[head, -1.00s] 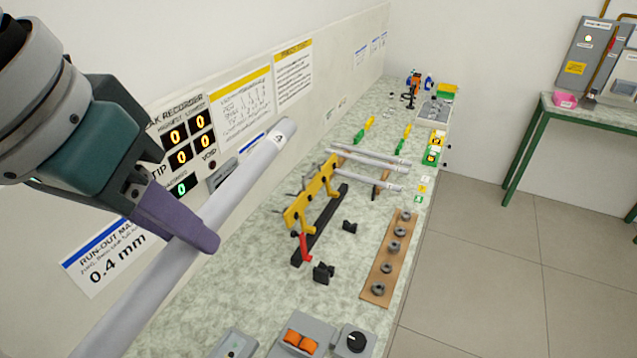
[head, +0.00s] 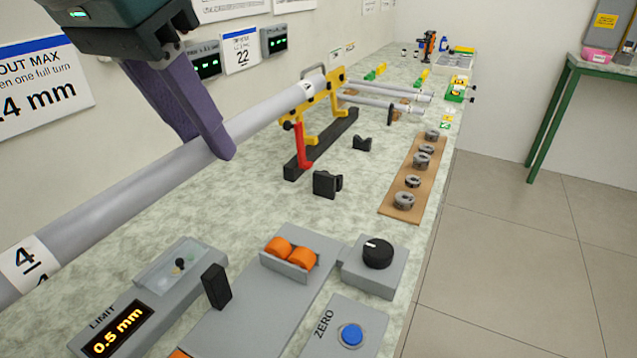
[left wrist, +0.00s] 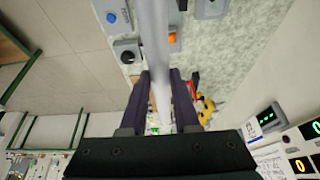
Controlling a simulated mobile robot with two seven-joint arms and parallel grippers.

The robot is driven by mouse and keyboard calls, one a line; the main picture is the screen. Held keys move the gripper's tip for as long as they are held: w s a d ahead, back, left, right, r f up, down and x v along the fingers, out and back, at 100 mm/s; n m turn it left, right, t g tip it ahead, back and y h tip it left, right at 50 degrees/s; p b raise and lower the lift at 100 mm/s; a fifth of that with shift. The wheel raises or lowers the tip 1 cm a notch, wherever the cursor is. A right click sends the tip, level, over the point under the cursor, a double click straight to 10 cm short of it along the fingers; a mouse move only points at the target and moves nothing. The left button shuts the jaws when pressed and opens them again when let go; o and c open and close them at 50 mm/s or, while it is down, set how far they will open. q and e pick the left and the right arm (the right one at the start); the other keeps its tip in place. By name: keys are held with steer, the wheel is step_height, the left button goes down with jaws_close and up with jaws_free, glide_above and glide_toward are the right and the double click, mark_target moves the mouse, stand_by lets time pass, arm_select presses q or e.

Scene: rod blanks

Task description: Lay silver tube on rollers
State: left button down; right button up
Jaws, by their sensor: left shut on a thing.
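The silver tube (head: 130,192) is a long grey cylinder with a "4" label near its lower left end; it also shows in the left wrist view (left wrist: 155,30). My left gripper (head: 212,145) has its purple fingers shut around the tube, and the two fingers flank it in the left wrist view (left wrist: 160,75). The tube is tilted across the head view, above the bench. The orange rollers (head: 290,252) sit on a grey base at the front of the bench. Another bit of orange shows at the bottom edge, mostly cut off. My right gripper is in neither view.
A yellow rack with a red lever (head: 301,145) stands near the tube's far end. A knob box (head: 375,265), a blue-button box (head: 345,335) and a limit display box (head: 130,325) surround the roller base. A board of metal rings (head: 395,210) lies along the right edge.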

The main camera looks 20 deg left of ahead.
mark_target(204, 166)
arm_select(q)
steer(key=f+b, duration=0.1)
steer(key=f, duration=0.1)
steer(key=f+b, duration=0.1)
steer(key=f, duration=0.1)
steer(key=shift+w+a+b, duration=0.1)
steer(key=shift+a+b, duration=0.2)
step_height(204, 166, down, 19)
steer(key=b, duration=0.5)
steer(key=shift+b, duration=0.3)
steer(key=shift+f, duration=0.2)
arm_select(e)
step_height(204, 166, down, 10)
arm_select(q)
steer(key=shift+f, duration=0.15)
steer(key=c, duration=0.6)
jaws_free()
steer(key=shift+c, duration=0.2)
steer(key=p+v, duration=0.4)
steer(key=v, duration=0.8)
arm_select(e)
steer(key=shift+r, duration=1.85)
